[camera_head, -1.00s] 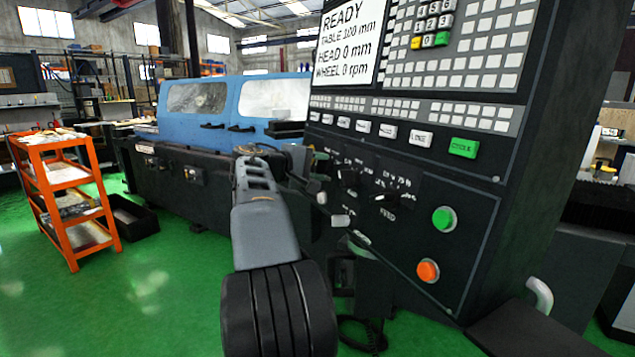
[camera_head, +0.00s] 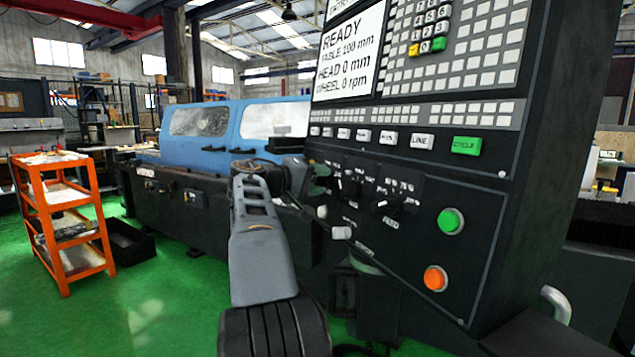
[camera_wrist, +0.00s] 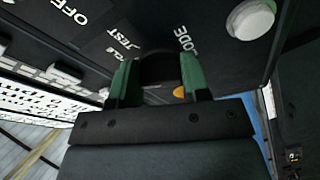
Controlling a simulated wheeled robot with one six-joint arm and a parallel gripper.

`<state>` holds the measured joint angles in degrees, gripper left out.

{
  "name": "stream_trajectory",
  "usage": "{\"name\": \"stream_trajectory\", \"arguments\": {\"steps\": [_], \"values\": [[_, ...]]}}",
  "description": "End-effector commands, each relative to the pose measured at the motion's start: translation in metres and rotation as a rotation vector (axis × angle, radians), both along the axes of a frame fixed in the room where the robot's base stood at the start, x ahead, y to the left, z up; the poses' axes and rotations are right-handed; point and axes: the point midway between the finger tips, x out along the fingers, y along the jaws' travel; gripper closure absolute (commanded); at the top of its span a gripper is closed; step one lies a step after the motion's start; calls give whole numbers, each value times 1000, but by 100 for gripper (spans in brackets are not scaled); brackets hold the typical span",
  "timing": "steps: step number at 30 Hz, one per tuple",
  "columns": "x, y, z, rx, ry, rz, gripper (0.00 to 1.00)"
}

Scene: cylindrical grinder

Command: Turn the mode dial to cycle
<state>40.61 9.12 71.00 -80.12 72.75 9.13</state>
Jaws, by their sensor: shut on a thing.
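The mode dial (camera_wrist: 158,68) is a dark round knob on the black control panel. In the wrist view my gripper (camera_wrist: 157,76) has its two green fingers on either side of the knob, shut on it. A small orange mark (camera_wrist: 180,92) shows by the right finger. White lettering around the knob includes "OFF", "TEST", a partly hidden word ending in "CLE", and part of "MODE". The dial's pointer direction cannot be told. In the head view my gripper (camera_head: 318,176) is at the panel's left edge, and the dial is hidden behind it.
Two dark dials, one (camera_head: 350,187) near my gripper and a feed dial (camera_head: 388,206), sit to the right. A green button (camera_head: 450,221) and an orange button (camera_head: 435,278) are further right. A green CYCLE key (camera_head: 466,146) is above. An orange cart (camera_head: 66,220) stands left.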

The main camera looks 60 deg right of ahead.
Motion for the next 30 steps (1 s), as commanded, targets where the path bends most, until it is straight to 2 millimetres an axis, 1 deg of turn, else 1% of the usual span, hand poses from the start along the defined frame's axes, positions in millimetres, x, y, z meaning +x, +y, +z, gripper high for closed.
{"name": "stream_trajectory", "arguments": {"steps": [6,7,12,15,23,26,30], "values": [[0,0,-2,5,1,-2,81],[0,0,-2,5,1,-2,55],[0,0,-1,4,2,-2,39],[0,0,-1,2,1,-1,31],[1,2,0,2,1,1,31],[4,10,1,0,1,2,31],[14,32,5,1,1,5,31]]}}
